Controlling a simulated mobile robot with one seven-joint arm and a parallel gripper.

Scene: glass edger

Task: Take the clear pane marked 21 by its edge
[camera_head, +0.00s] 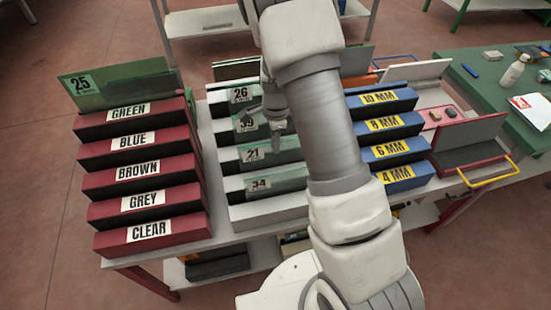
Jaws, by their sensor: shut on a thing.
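The clear pane marked 21 (252,156) stands in the middle rack of pale slots, third label from the back. It is a greenish clear sheet with a small grey label. My gripper (276,143) is at its upper edge, just right of the label, and is shut on it. The fingertips are small and dark here, and my arm hides the pane's right part. The pane still appears to be in its slot, in line with its neighbours.
Panes marked 26 (241,95) and 39 (246,124) stand behind, and 34 (260,184) in front, closely spaced. A red rack (165,229) is at left, holding green pane 25 (130,85). A blue rack (406,183) is at right, beside a yellow-handled tray (490,176).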

